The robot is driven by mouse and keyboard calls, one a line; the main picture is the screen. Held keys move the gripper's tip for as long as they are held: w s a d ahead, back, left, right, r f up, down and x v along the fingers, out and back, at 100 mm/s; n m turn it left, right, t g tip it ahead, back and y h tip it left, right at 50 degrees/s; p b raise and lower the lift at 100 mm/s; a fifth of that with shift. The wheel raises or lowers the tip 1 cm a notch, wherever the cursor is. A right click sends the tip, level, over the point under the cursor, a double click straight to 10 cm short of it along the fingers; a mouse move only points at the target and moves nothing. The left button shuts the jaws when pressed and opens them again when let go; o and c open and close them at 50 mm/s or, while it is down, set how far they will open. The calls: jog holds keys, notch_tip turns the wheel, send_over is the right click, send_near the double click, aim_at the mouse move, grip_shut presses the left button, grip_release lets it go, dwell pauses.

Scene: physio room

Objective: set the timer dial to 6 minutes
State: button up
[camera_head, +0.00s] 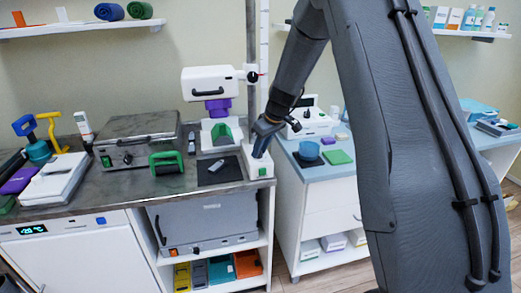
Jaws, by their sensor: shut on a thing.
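My gripper (264,138) points down at the right end of the grey counter. It is shut on a dark blue piece (261,148) at the top of a small white box (259,167) with a green button. My fingers cover most of this piece, so I cannot tell whether it is the timer dial, and no minute scale is readable.
A dark mat (232,172) with a small grey object lies left of the box. A green-handled tool (167,162) and a grey hotplate-like case (135,137) stand further left. A white device (315,122) and a dark blue bowl (308,150) stand on the blue-topped cabinet to the right.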

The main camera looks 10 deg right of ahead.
jog(key=m+h+p, duration=0.1)
jog(key=m, duration=0.1)
jog(key=m+h+p, duration=0.1)
jog(key=m+p, duration=0.1)
jog(key=shift+a+r+m+t, duration=0.1)
jog(key=shift+a+m+t, duration=0.1)
jog(key=shift+m+t, duration=0.2)
jog(key=m+h, duration=0.1)
jog(key=m, duration=0.1)
jog(key=shift+a+m, duration=0.1)
jog(key=shift+m, duration=0.3)
jog(key=m+b, duration=0.1)
jog(key=b, duration=0.1)
jog(key=m+h+b, duration=0.1)
jog(key=m+b, duration=0.2)
jog(key=b, duration=0.2)
jog(key=shift+w+a+f+m+g+h, duration=0.15)
jog(key=shift+f+m+g+h, duration=0.15)
jog(key=shift+h, duration=0.1)
jog(key=m+h+b, duration=0.1)
jog(key=m+b, duration=0.2)
jog(key=b, duration=0.1)
jog(key=shift+r+g, duration=0.15)
jog(key=shift+g, duration=0.15)
jog(key=o, duration=1)
jog(key=shift+r, duration=0.1)
